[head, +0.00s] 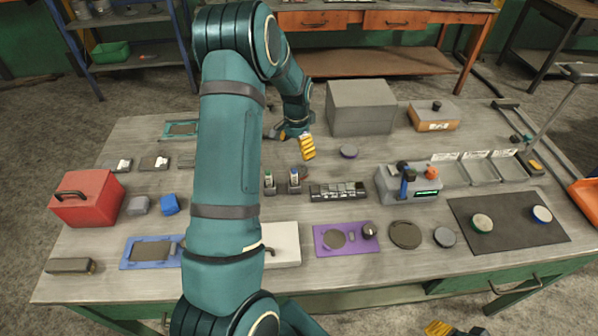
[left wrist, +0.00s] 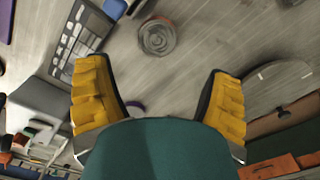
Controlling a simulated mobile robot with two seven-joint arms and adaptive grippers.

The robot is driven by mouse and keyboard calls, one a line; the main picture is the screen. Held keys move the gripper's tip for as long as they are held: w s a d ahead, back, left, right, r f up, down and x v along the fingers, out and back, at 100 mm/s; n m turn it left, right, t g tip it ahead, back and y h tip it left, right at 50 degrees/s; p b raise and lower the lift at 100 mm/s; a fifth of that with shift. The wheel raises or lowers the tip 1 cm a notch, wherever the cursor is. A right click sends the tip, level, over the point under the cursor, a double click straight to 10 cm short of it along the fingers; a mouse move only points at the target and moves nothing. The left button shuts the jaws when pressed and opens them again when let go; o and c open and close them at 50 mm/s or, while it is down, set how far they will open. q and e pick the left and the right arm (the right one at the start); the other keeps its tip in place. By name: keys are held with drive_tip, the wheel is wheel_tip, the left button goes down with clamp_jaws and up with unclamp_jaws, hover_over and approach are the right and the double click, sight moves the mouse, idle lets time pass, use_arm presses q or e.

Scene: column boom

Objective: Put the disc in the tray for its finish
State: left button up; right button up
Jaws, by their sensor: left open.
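My left gripper (head: 297,142) is open over the back middle of the bench. In the left wrist view its yellow fingers (left wrist: 158,105) stand wide apart with nothing between the tips. A small dark disc with a purplish side (head: 348,151) lies flat on the bench, right of the gripper and apart from it. A purple curved edge (left wrist: 136,107) shows in the left wrist view, mostly hidden. Three shallow grey trays with white labels stand at the right: left (head: 452,175), middle (head: 484,169), right (head: 511,165). The labels are unreadable. My right gripper (head: 455,329) is cut off at the bottom edge.
A grey box (head: 361,108) stands behind the disc. A grey device (head: 408,186) stands between disc and trays. A grey round object (left wrist: 157,36) shows in the left wrist view.

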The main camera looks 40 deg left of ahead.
sight(299, 172)
use_arm(q)
wheel_tip(299, 172, down, 11)
drive_tip(key=shift+d+r, duration=0.1)
drive_tip(key=shift+r, duration=0.05)
idle(0.4)
drive_tip(key=c, duration=1.1)
